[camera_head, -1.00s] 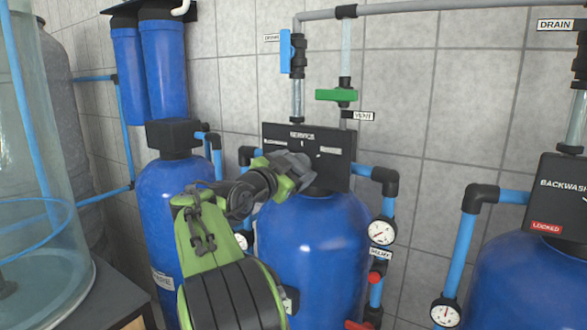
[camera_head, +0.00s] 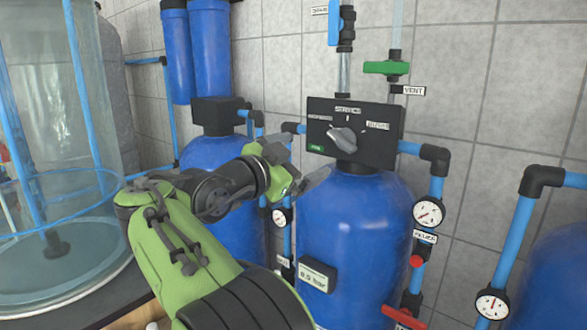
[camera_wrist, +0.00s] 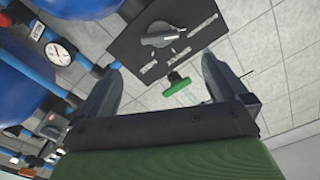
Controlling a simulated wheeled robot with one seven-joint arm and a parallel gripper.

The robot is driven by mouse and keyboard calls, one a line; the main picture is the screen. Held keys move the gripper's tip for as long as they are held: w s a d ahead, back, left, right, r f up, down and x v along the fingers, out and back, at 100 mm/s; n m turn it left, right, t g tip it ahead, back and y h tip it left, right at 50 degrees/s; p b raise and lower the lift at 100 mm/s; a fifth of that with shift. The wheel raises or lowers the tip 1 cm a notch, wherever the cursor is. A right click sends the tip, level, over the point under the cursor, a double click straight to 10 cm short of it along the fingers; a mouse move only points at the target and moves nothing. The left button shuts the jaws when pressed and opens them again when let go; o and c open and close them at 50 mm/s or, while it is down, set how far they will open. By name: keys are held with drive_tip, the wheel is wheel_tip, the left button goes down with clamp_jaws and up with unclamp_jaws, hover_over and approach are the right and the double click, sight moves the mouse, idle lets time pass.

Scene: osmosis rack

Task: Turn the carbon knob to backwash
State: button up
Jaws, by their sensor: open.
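A grey lever knob (camera_head: 343,138) sits on a black control head (camera_head: 386,152) atop the middle blue tank. It lies slanted, from upper left to lower right. Small white labels surround it; the top one reads SERVICE and the side ones are hard to read. No carbon label is legible. In the wrist view the knob (camera_wrist: 160,35) and its panel lie beyond my fingertips, fully uncovered. My gripper (camera_head: 308,181) is open and empty, left of and below the knob, apart from it. Its two fingers (camera_wrist: 160,68) show spread in the wrist view.
A green vent handle (camera_head: 387,67) and a blue valve handle (camera_head: 334,24) stand above the head. Blue pipes, a gauge (camera_head: 428,212) and red valve handles flank the tank (camera_head: 350,230). A clear cylinder (camera_head: 60,110) stands left. Open space lies before the panel.

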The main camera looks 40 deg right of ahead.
drive_tip(key=shift+s+a, duration=0.15)
drive_tip(key=shift+a, duration=0.85)
